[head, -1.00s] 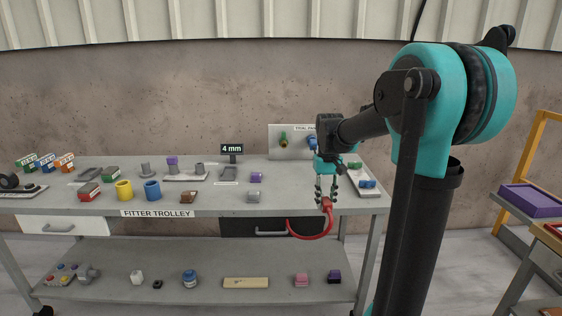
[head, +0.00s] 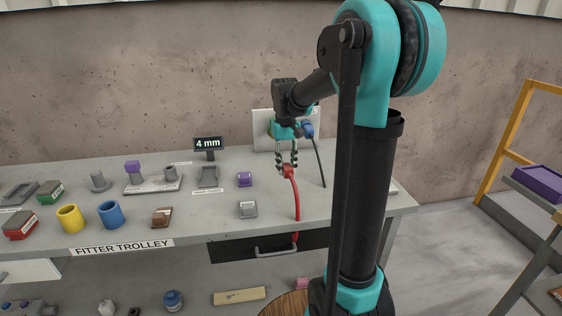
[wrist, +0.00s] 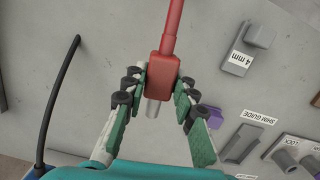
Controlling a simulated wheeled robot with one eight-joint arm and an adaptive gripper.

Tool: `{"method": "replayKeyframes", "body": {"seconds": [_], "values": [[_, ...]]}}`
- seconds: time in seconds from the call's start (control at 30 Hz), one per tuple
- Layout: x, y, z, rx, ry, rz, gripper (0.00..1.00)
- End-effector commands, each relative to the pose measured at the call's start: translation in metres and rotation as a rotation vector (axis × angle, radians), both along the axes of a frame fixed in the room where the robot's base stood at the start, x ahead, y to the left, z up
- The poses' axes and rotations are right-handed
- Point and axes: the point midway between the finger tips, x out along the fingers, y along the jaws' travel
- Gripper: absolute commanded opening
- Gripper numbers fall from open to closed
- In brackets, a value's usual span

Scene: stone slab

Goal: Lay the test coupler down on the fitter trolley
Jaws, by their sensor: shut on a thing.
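The test coupler (head: 290,172) is a red block with a red hose that hangs over the trolley's front edge. My gripper (head: 287,167) is shut on it, above the right half of the fitter trolley (head: 250,172). In the wrist view the red block (wrist: 163,68) sits between the fingertips, with a pale metal nozzle (wrist: 153,108) pointing back toward the palm. The coupler appears held above the grey top, but the exact gap cannot be told. The upright panel (head: 262,125) behind is partly hidden by my gripper.
A grey block (head: 247,209) and a purple block (head: 244,179) lie left of the gripper. A blue plug (head: 308,130) with a black cable (head: 320,163) is on the right. A 4 mm sign (head: 208,144) stands at the back. Bare top shows around the hose.

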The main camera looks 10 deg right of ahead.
Motion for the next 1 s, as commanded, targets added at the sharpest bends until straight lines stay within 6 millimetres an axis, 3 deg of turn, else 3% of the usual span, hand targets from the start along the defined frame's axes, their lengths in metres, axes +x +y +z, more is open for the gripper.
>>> {"method": "replayKeyframes", "body": {"seconds": [0.6,1.0], "values": [[0.000,0.000,-0.056,0.000,0.000,0.000,0.00],[0.000,0.000,-0.065,0.000,0.000,0.000,0.00]]}}
